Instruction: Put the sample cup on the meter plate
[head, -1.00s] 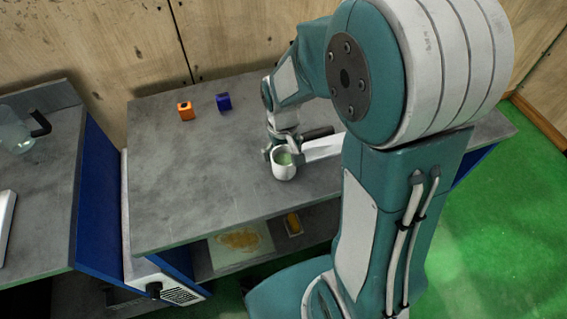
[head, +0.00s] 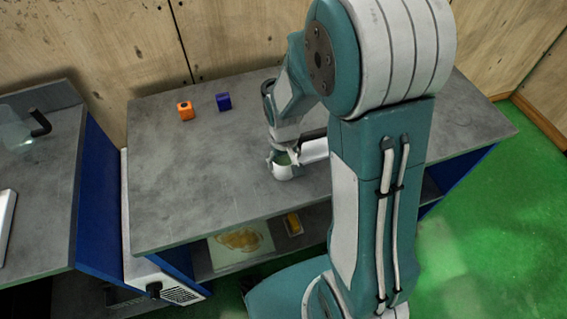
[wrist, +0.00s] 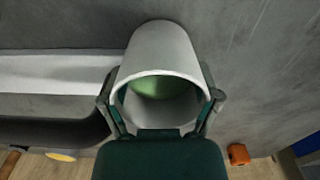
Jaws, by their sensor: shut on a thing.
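The white sample cup (head: 285,172), green inside, is at the middle of the grey bench top. My gripper (head: 283,156) is shut on it. In the wrist view the cup (wrist: 163,50) lies between the two fingers of my gripper (wrist: 160,103), one on each side of its rim. I cannot tell whether its base touches the bench. A white flat piece (head: 314,150) with a dark part behind it is just right of the cup, partly hidden by my arm. It may be the meter with its plate; in the wrist view the white piece (wrist: 55,72) is left of the cup.
An orange block (head: 185,111) and a blue block (head: 223,102) stand at the back left of the bench (head: 165,205). The bench's left and front are clear. A second bench (head: 45,205) is further left. My arm hides the right side.

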